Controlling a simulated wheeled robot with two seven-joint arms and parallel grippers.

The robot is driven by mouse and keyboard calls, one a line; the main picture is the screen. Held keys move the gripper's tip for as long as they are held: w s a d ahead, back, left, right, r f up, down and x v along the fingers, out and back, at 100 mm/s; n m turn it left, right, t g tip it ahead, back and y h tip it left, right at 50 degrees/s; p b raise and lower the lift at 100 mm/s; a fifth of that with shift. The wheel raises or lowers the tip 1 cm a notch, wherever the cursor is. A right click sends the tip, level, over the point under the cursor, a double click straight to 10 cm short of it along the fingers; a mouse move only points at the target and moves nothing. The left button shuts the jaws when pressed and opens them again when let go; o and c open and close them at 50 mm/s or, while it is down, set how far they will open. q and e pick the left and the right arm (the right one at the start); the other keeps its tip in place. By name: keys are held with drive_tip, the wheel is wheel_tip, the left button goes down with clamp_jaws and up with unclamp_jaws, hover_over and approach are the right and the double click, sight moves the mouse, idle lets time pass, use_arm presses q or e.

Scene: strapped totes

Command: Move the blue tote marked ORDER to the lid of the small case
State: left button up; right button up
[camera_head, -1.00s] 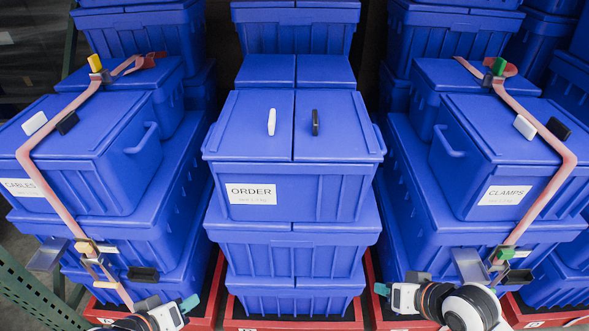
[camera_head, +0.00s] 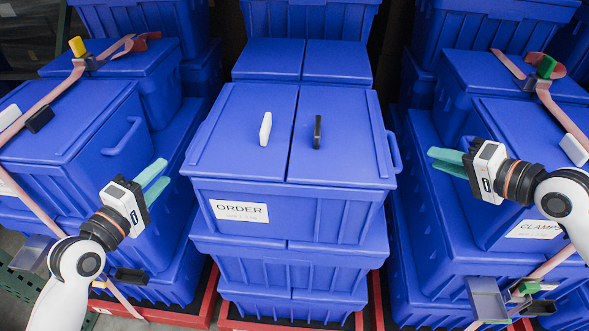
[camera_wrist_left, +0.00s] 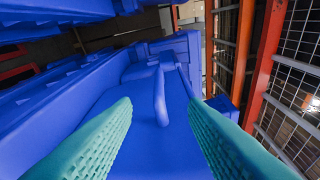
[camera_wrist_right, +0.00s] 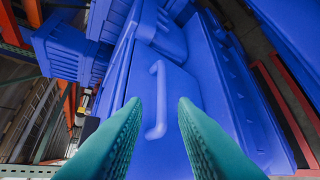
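The blue ORDER tote (camera_head: 250,165) sits upright on top of a stack of blue totes in the middle of the head view. Its two-part lid carries a white grip and a black grip, and a side handle (camera_head: 395,150) shows on its right. My left gripper (camera_head: 156,182) is open and empty, left of the tote and apart from it. My right gripper (camera_head: 432,160) is open and empty, to its right. Each wrist view shows a blue tote handle between spread teal fingers, in the left (camera_wrist_left: 160,97) and right (camera_wrist_right: 156,100). I cannot make out the small case.
Strapped blue totes stand close on both sides, the left one (camera_head: 75,125) and the CLAMPS tote (camera_head: 510,215), with pink straps and metal buckles. More blue totes (camera_head: 302,60) stand behind. Red bases (camera_head: 290,323) lie below. Narrow gaps separate the stacks.

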sight(193, 140)
use_arm(q)
drive_tip(key=x, duration=1.2)
drive_tip(key=shift+w+d, duration=0.15)
drive_tip(key=shift+w, duration=0.1)
use_arm(e)
drive_tip(key=x, duration=1.2)
drive_tip(key=shift+w+f, duration=0.1)
drive_tip(key=shift+w, duration=0.15)
use_arm(q)
drive_tip(key=c, duration=0.6)
use_arm(e)
drive_tip(key=c, duration=0.5)
use_arm(q)
clamp_jaws()
use_arm(e)
clamp_jaws()
use_arm(q)
drive_tip(key=shift+f, duration=0.1)
